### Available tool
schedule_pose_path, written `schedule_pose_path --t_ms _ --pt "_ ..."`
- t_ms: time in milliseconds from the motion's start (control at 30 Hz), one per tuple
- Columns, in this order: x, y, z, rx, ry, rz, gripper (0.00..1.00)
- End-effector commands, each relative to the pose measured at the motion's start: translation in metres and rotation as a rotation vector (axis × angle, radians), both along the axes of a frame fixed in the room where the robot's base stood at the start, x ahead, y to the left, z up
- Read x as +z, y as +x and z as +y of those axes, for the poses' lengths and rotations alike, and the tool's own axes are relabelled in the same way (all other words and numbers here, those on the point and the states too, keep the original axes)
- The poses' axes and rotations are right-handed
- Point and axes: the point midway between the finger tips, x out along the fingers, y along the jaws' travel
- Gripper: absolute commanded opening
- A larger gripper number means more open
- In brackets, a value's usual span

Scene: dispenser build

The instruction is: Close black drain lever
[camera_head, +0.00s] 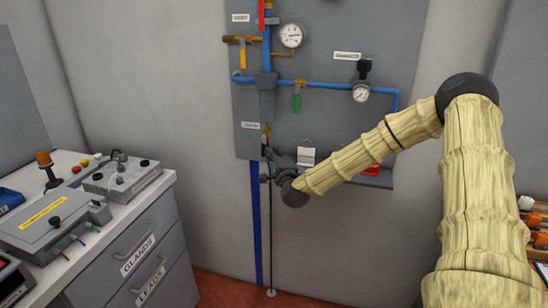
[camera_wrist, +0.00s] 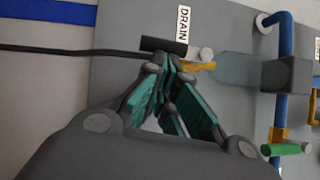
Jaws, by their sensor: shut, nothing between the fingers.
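The black drain lever (camera_wrist: 160,45) shows in the wrist view beside the DRAIN label (camera_wrist: 184,23), on the grey panel. Its right end is near a light round valve part (camera_wrist: 206,55) and a brass fitting (camera_wrist: 200,66). My gripper (camera_wrist: 166,62) is shut with its teal finger pads together and nothing between them. Its tips are right at the lever in the picture; I cannot tell whether they touch it. In the head view my gripper (camera_head: 268,155) is at the lower left of the panel, below the drain label (camera_head: 250,125), and the lever is hard to make out.
The panel (camera_head: 330,120) carries blue pipes (camera_head: 320,84), a green-handled valve (camera_head: 297,103), a yellow-handled valve (camera_head: 242,57), a red handle (camera_head: 262,18) and gauges (camera_head: 291,36). A dark hose (camera_head: 271,235) runs down to the floor. A workbench (camera_head: 130,215) stands at left.

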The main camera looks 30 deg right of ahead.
Motion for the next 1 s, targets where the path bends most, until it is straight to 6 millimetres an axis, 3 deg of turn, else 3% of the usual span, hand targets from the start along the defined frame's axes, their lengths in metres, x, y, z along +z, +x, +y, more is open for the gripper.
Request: schedule_pose_path --t_ms 1000 --pt "-0.019 0.018 0.015 0.001 0.261 -0.305 0.00"
